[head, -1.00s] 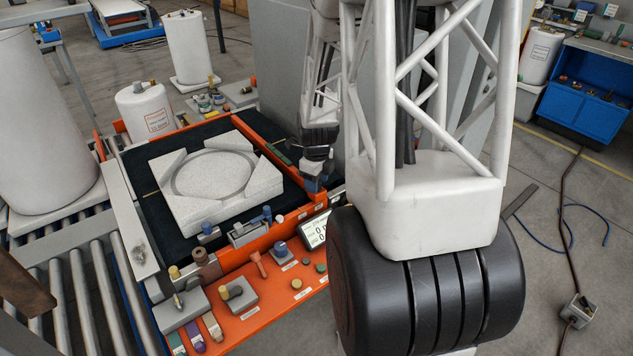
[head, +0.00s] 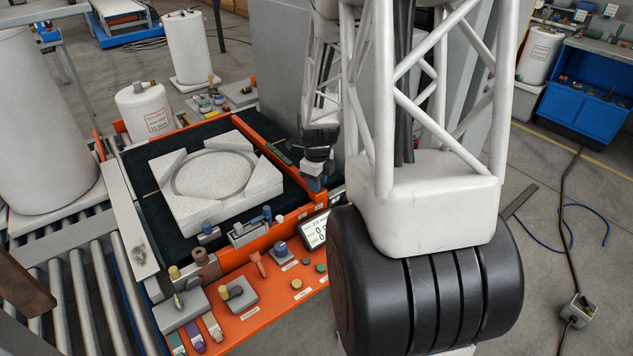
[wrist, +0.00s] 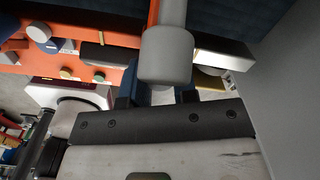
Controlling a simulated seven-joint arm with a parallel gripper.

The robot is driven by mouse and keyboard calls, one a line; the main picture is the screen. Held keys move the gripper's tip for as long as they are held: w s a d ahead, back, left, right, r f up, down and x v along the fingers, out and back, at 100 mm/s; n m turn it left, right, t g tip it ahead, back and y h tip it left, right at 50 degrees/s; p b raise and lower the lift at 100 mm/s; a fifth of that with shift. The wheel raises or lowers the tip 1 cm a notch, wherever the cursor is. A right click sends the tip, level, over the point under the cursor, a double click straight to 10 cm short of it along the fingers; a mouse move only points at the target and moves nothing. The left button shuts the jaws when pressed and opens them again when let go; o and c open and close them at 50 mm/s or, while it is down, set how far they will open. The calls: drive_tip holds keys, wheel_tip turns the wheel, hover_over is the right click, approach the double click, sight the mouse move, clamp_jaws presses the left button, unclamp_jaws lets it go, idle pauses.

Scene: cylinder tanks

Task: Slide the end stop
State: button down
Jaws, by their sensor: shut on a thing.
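My gripper (head: 315,176) is at the right end of the orange rail, beside the black bed, in the head view. In the wrist view its dark blue fingers (wrist: 158,97) are closed on a pale part, which I take to be the end stop (wrist: 161,94). A grey rounded cylinder (wrist: 166,55) in front hides much of the grip. In the head view the end stop is hidden behind my gripper and cannot be made out.
A white foam block (head: 218,205) with a round recess lies on the black bed (head: 143,178). The orange control panel (head: 262,312) with knobs and a small display (head: 314,230) stands in front. Roller conveyor (head: 85,300) and white tanks (head: 146,110) are at left.

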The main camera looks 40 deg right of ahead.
drive_tip(key=d, duration=0.9)
drive_tip(key=shift+d, duration=0.25)
drive_tip(key=c, duration=0.9)
unclamp_jaws()
drive_tip(key=shift+r, duration=3.9)
